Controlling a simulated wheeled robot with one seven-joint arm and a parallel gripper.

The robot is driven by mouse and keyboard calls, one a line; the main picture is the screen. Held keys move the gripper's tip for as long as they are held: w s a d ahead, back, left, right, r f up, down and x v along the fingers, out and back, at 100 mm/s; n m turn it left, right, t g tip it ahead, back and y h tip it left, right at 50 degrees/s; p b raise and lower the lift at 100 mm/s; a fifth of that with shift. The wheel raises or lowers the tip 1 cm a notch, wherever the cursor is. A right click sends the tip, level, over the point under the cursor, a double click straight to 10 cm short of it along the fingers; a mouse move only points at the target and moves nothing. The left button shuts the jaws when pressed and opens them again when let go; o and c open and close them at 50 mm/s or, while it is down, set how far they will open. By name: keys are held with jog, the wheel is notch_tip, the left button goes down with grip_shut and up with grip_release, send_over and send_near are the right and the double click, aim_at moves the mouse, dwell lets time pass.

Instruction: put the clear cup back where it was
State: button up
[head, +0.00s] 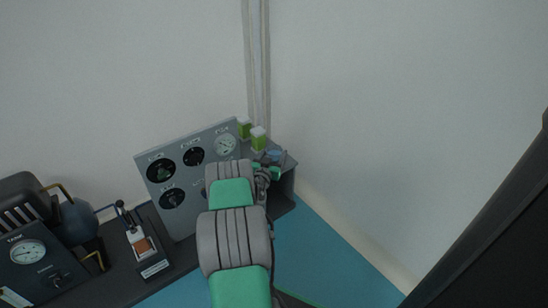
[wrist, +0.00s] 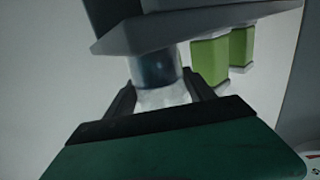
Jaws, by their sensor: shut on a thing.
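The clear cup (wrist: 158,80) is between the two fingers of my gripper (wrist: 160,97) in the wrist view, with a dark bluish band across it. The fingers close on it from both sides. The wrist picture looks upside down, and the cup's base end meets the edge of a grey shelf (wrist: 210,24); I cannot tell whether it touches it. In the head view my gripper (head: 268,172) is at the right end of the dark bench, largely behind my arm. A small bluish spot (head: 274,155) there seems to be the cup.
Two green containers with white caps, one nearer (head: 259,140) and one behind (head: 244,128), stand close beside the cup. A grey gauge panel (head: 185,170) is left of my arm. A black instrument (head: 35,262) and a small device (head: 146,247) are further left. Walls close the corner.

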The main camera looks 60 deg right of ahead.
jog(key=o, duration=1.5)
